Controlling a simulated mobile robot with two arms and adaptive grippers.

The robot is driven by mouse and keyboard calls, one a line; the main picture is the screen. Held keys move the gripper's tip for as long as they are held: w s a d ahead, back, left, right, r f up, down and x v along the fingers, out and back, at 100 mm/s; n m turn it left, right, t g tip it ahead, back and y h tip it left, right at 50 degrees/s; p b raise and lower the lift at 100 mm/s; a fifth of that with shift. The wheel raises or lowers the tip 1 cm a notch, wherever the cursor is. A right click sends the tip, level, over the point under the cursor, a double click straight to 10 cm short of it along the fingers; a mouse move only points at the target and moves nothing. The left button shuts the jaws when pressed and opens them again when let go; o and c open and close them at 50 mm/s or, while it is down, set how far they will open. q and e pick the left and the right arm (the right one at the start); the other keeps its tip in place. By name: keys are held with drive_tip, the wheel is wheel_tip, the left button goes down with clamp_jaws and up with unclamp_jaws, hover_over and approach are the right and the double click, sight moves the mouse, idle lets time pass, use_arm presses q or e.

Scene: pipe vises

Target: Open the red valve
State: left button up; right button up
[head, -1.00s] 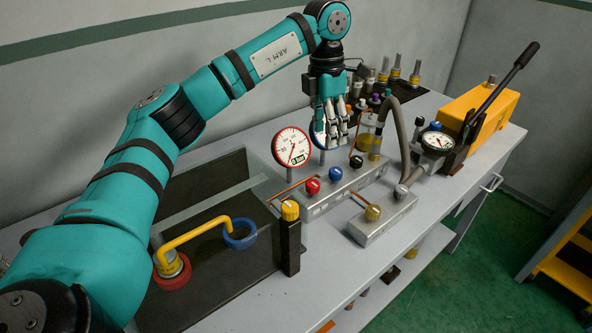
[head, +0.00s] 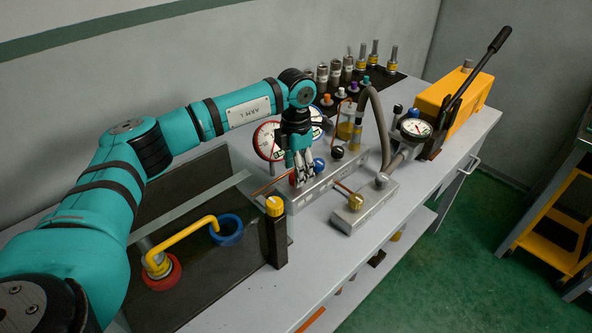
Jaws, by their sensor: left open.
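The red valve knob (head: 293,180) sits on the grey manifold block (head: 322,190) in the head view. It is mostly hidden behind the fingers of my left gripper (head: 304,183). The gripper points down at the knob with its fingers apart. I cannot tell whether the fingers touch the knob. The blue knob (head: 318,164) is just right of the fingers, and the black knob (head: 337,152) is further right on the same block. My right gripper is not in view.
Two round gauges, the nearer one (head: 267,141) partly hidden, stand behind the gripper. A yellow knob on a black post (head: 277,240) is close in front at the left. A smaller block with a brass knob (head: 355,201) lies to the right. A yellow hand pump (head: 455,100) stands far right.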

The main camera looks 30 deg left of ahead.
use_arm(q)
drive_tip(key=shift+f, duration=0.9)
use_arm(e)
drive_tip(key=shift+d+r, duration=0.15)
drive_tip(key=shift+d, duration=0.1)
use_arm(q)
drive_tip(key=shift+c, duration=0.3)
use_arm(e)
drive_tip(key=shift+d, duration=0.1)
use_arm(q)
drive_tip(key=shift+c, duration=1)
drive_tip(key=c, duration=0.9)
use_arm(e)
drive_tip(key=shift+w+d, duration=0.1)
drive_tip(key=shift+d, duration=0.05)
